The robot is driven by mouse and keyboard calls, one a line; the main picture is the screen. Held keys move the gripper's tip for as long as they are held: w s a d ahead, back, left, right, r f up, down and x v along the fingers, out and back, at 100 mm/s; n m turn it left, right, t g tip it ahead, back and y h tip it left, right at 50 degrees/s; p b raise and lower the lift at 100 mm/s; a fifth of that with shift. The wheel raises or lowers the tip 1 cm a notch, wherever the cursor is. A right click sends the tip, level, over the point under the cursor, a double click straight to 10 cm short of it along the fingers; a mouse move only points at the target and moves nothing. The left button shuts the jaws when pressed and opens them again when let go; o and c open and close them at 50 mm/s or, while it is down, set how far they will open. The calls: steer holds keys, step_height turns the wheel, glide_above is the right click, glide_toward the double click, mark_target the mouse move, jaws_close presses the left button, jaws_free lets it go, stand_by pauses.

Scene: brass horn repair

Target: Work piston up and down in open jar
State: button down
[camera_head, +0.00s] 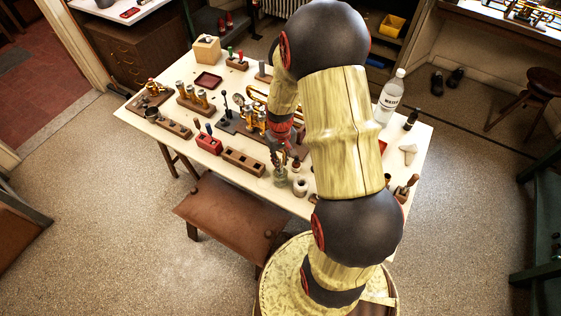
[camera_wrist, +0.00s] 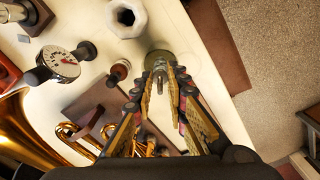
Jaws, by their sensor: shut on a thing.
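My gripper (camera_head: 281,160) points down at the front edge of the table, over a small greenish glass jar (camera_head: 280,178). In the wrist view my gripper (camera_wrist: 161,75) has its fingers closed around a slim silvery piston (camera_wrist: 159,82), mostly hidden between them. The jar (camera_wrist: 158,56) shows just beyond the fingertips, in line with the piston. How deep the piston's lower end sits in the jar cannot be told. The jar stands on the pale tabletop.
A white ring-shaped item (camera_head: 300,187) and a small red-topped bottle (camera_wrist: 119,70) stand close to the jar. A wooden block with holes (camera_head: 244,161), a red holder (camera_head: 209,144) and a dial gauge (camera_wrist: 57,66) are nearby. A brass horn (camera_wrist: 30,125) lies at lower left in the wrist view.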

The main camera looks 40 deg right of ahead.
steer(key=shift+f, duration=0.1)
steer(key=shift+f+b, duration=1.05)
steer(key=shift+f, duration=0.65)
steer(key=shift+r+p, duration=1.35)
steer(key=shift+r, duration=0.4)
steer(key=shift+r+p, duration=2.7)
steer(key=shift+r, duration=1.15)
